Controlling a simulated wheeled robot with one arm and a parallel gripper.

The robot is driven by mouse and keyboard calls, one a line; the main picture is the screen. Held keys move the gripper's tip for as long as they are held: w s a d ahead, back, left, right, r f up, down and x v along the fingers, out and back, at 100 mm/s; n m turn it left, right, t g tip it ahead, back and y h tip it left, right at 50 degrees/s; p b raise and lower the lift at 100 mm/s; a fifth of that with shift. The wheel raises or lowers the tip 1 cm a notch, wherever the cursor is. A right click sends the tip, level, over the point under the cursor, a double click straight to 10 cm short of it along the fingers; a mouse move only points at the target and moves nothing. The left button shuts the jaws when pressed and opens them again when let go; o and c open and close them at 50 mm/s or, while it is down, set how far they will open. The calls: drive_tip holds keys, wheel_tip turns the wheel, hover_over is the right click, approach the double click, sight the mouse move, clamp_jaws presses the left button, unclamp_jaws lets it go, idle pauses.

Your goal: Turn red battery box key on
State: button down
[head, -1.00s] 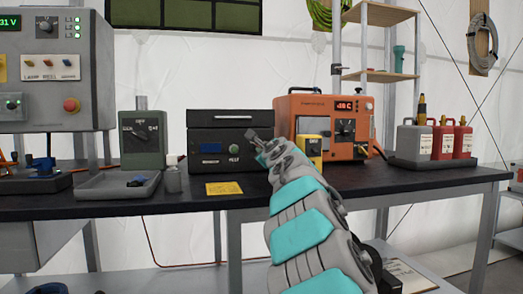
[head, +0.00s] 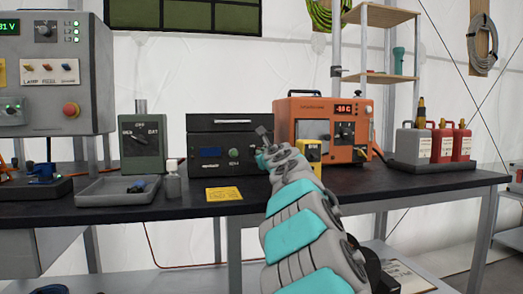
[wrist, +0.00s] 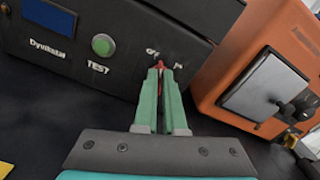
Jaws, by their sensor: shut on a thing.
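The black battery box (head: 205,165) stands on the bench, with a blue display and a green TEST button on its front. It also shows in the wrist view (wrist: 110,80). The red key (wrist: 160,64) is at the right part of its front, under small white lettering that is partly hidden. My gripper (wrist: 160,74) has its green fingers closed around the red key, and only a thin strip of red shows between them. In the head view my gripper (head: 262,136) is at the box's right front, and the key is not visible there. I cannot tell the key's exact angle.
An orange unit (head: 300,105) with a yellow block (head: 308,153) in front stands close on the right. A green switch box (head: 143,150), a grey tray (head: 110,193) and a small bottle (head: 172,183) are on the left. A yellow card (head: 223,194) lies in front.

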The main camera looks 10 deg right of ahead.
drive_tip(key=m+p, duration=0.2)
drive_tip(key=m, duration=0.3)
drive_tip(key=shift+d+r+m, duration=0.1)
drive_tip(key=shift+d+m, duration=0.05)
drive_tip(key=shift+m, duration=0.15)
drive_tip(key=m+p, duration=0.2)
drive_tip(key=m, duration=0.2)
drive_tip(key=shift+d, duration=0.15)
drive_tip(key=shift+m+p, duration=0.35)
drive_tip(key=shift+m, duration=0.75)
drive_tip(key=shift+d+f, duration=0.1)
drive_tip(key=shift+f, duration=0.1)
drive_tip(key=c, duration=1)
unclamp_jaws()
